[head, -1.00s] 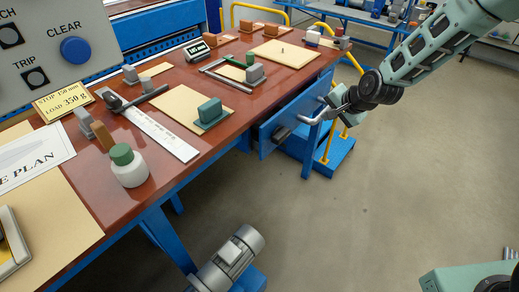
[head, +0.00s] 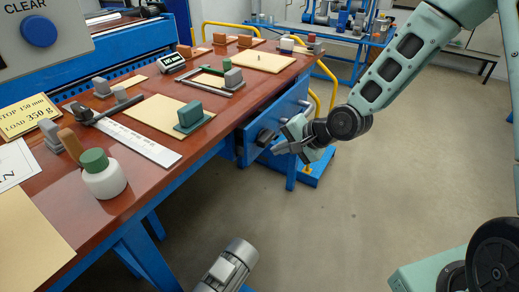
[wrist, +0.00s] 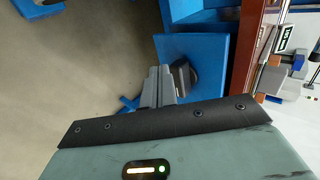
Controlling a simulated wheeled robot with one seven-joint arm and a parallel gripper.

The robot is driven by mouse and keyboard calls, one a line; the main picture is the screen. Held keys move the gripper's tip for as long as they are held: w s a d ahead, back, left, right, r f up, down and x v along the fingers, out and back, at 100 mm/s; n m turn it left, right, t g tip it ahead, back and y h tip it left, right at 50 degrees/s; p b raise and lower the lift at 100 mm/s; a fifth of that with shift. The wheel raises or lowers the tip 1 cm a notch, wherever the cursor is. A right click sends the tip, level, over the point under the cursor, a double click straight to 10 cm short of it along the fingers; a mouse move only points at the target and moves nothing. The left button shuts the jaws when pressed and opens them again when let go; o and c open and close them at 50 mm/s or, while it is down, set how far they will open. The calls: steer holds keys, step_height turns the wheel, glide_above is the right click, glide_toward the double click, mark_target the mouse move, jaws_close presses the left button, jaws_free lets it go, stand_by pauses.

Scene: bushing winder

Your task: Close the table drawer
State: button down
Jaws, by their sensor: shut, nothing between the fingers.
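The blue table drawer (head: 290,118) is under the right part of the brown-topped table (head: 215,118). Its front faces the open floor; how far it stands out is hard to tell. A dark grey handle (head: 265,137) is on the front. My gripper (head: 280,148) is beside the handle at the drawer's lower front, its fingers together and empty. In the wrist view the shut fingers (wrist: 158,85) are next to the handle (wrist: 182,76) and the blue drawer front (wrist: 200,46). I cannot tell whether they touch.
A white bottle with a green cap (head: 103,175), boards, a ruler and blocks are on the tabletop. A grey motor (head: 230,265) is low at the front. A yellow rail (head: 325,85) and blue table legs are behind the drawer.

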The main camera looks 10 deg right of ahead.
mark_target(251, 142)
steer(key=w+a+f, duration=0.2)
steer(key=w+a, duration=0.1)
steer(key=shift+w+a+f, duration=0.1)
steer(key=shift+w+a, duration=0.65)
steer(key=shift+w, duration=0.05)
steer(key=w+a, duration=0.2)
steer(key=shift+w+a, duration=0.35)
steer(key=shift+w, duration=0.05)
steer(key=shift+s+d, duration=0.2)
